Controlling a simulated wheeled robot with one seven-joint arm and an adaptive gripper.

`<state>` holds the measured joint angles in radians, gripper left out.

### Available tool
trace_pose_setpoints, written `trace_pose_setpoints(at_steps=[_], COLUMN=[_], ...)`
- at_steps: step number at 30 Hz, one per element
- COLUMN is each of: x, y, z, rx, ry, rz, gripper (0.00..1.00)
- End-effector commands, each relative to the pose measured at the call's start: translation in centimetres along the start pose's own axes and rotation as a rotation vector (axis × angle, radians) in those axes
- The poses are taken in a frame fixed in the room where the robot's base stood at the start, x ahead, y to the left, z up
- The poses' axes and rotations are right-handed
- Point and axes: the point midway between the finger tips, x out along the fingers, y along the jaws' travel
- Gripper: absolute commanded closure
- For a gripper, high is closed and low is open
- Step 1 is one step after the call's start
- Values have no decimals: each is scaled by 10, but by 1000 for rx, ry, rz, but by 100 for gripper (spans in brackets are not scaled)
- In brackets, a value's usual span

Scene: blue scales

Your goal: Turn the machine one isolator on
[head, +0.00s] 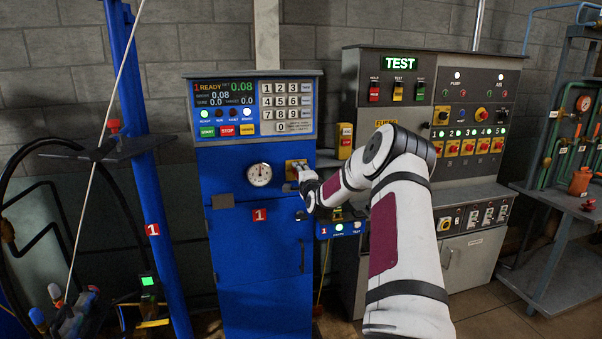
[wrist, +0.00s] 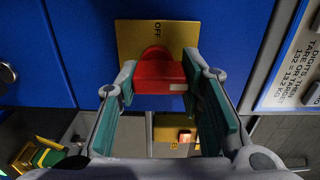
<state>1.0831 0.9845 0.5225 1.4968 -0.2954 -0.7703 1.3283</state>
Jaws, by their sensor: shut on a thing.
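The machine one isolator is a red knob (wrist: 157,68) on a yellow plate (wrist: 128,38) fixed to the blue cabinet. The plate reads OFF, printed sideways above the knob in the wrist view. A pale mark shows at the knob's lower right edge. My gripper (wrist: 160,84) has one finger on each side of the knob and is shut on it. In the head view the yellow plate (head: 292,168) shows at the cabinet's right, with my gripper (head: 299,177) against it; the knob is mostly hidden there.
The blue machine one cabinet (head: 250,275) carries a round dial (head: 259,174) and a lit READY panel (head: 224,95). A yellow box (head: 345,140) is close to the right of it. A grey control cabinet (head: 360,70) stands at right, and a blue post (head: 150,200) at left.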

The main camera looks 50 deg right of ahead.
Motion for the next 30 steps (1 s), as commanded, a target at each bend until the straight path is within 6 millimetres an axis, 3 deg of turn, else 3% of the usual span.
trace_pose_setpoints(at_steps=[17, 18, 21, 30], x=[0, 0, 0, 0], y=[1, 1, 1, 0], z=[-1, -1, -1, 0], rx=[36, 36, 36, 35], ry=[2, 2, 1, 0], rz=[1, 1, 1, 0], gripper=[94, 63, 45, 45])
